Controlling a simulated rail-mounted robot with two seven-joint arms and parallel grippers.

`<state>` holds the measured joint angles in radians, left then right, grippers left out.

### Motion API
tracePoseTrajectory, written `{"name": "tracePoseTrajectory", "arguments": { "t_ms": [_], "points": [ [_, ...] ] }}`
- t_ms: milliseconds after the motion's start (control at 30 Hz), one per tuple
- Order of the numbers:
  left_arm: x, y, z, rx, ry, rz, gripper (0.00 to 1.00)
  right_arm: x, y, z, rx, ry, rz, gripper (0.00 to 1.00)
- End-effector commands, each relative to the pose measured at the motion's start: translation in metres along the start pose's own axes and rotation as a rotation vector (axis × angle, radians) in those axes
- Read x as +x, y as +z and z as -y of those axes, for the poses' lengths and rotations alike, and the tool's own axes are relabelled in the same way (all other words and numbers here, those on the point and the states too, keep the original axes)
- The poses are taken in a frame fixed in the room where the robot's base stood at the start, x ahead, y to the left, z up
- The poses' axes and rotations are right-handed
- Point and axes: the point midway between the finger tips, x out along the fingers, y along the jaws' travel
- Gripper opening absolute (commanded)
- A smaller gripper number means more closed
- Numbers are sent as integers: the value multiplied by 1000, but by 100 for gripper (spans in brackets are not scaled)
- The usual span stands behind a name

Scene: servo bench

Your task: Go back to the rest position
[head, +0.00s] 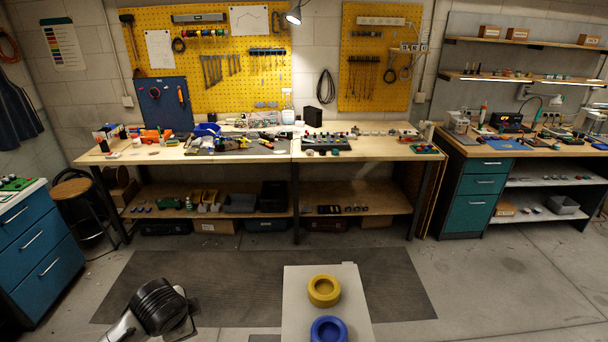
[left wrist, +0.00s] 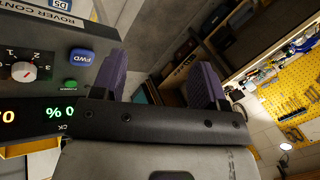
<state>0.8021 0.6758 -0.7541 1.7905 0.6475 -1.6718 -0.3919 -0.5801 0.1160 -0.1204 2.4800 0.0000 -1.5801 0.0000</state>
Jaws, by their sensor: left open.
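My left gripper (left wrist: 158,82) shows in the left wrist view with its two purple fingers spread wide and nothing between them. In the head view, a dark and white part of my left arm shows at the lower left, above the floor and well in front of the workbench; its fingertips cannot be made out there. My right gripper is in neither view.
A dark control panel (left wrist: 45,75) with a dial and buttons fills the left of the wrist view, close by the left finger. The long workbench (head: 240,155) stands across the room, crowded with parts. A pale surface (head: 297,305) bears a yellow ring (head: 324,291) and a blue ring (head: 329,330).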

Motion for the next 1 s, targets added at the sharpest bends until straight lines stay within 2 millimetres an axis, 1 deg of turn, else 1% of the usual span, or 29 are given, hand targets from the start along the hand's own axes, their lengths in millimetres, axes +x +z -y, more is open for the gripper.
{"name": "tracePoseTrajectory", "arguments": {
  "t_ms": [33, 100, 167, 200, 300, 367, 433, 567, 667, 900, 1000],
  "points": [
    [-16, -14, 1, -69, -68, -55, 67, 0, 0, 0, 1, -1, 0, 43],
    [-38, -30, 1, -189, -160, -144, 67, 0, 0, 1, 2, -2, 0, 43],
    [-54, -39, -6, -287, -221, -225, 67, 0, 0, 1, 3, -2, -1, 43],
    [-64, -43, -12, -349, -252, -278, 67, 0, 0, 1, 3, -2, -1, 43],
    [-80, -43, -32, -462, -301, -375, 67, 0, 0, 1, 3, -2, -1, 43],
    [-86, -38, -45, -511, -317, -415, 67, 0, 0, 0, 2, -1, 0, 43],
    [-88, -27, -64, -565, -325, -441, 67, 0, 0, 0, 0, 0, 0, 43],
    [-82, 1, -106, -678, -296, -439, 67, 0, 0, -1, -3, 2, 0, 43],
    [-70, 24, -144, -757, -237, -405, 67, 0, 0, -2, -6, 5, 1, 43],
    [-30, 77, -246, -893, -36, -228, 67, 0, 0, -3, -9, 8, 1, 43],
    [-19, 92, -284, -919, 33, -155, 67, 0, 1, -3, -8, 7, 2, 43]
  ]
}}
